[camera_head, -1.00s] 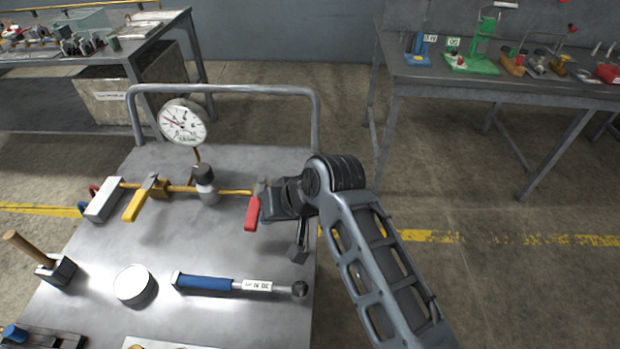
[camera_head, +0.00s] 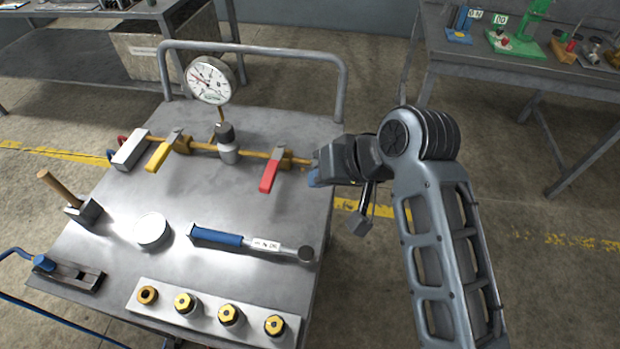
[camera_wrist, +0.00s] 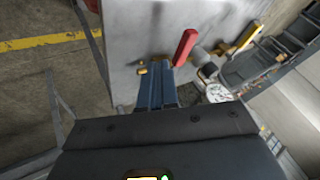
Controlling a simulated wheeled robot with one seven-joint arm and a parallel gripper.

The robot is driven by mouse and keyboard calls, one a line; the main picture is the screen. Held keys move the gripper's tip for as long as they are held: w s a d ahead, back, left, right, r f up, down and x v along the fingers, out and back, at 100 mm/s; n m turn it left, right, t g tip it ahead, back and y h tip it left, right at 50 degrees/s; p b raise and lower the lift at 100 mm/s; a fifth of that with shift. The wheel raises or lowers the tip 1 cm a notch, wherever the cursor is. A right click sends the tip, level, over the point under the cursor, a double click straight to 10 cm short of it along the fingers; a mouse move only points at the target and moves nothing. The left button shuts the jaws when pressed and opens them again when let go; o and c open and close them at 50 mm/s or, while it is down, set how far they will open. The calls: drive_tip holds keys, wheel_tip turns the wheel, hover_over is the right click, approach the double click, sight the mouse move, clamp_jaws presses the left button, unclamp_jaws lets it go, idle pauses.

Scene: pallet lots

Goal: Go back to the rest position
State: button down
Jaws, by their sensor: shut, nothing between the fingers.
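My gripper (camera_head: 314,177) is at the right edge of the metal cart top (camera_head: 190,180), just right of the red valve handle (camera_head: 270,171). In the wrist view, my gripper's blue-grey fingers (camera_wrist: 157,84) are together, with nothing between them. The red handle also shows in the wrist view (camera_wrist: 186,46), to the right of the fingertips and apart from them. The handle sits on a brass pipe line with a yellow handle (camera_head: 160,155) and a pressure gauge (camera_head: 210,79). The pipe's right end is close to my fingers; whether they touch is unclear.
On the cart lie a blue-handled torque wrench (camera_head: 250,242), a round white tin (camera_head: 152,230), a hammer (camera_head: 75,200) and a plate with several brass fittings (camera_head: 210,318). A rail (camera_head: 255,47) rises at the cart's back. A workbench (camera_head: 520,70) stands at the right; floor between is clear.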

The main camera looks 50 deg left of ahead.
drive_tip(key=shift+v, duration=1.25)
drive_tip(key=shift+s, duration=0.1)
drive_tip(key=s+d+f+m+t, duration=0.3)
drive_tip(key=d+f+m+t, duration=0.1)
drive_tip(key=d, duration=0.4)
drive_tip(key=s+d+f+m+t, duration=0.3)
drive_tip(key=d+m+t, duration=0.1)
drive_tip(key=d, duration=0.5)
drive_tip(key=s+d+f+m+t, duration=0.3)
drive_tip(key=d+f+m+t, duration=0.1)
drive_tip(key=d, duration=0.4)
drive_tip(key=s+d+r+t+h, duration=0.1)
drive_tip(key=s+d+r+h, duration=0.1)
drive_tip(key=s+d+r, duration=0.2)
drive_tip(key=s+d+r+t+h, duration=0.2)
drive_tip(key=s+d+r, duration=0.3)
drive_tip(key=d, duration=0.5)
drive_tip(key=s+d+r+t+h, duration=0.1)
drive_tip(key=s+d+r+h, duration=0.2)
drive_tip(key=s+d, duration=0.4)
drive_tip(key=shift+s+d+r, duration=0.15)
drive_tip(key=shift+d+r, duration=0.3)
drive_tip(key=shift+r, duration=0.2)
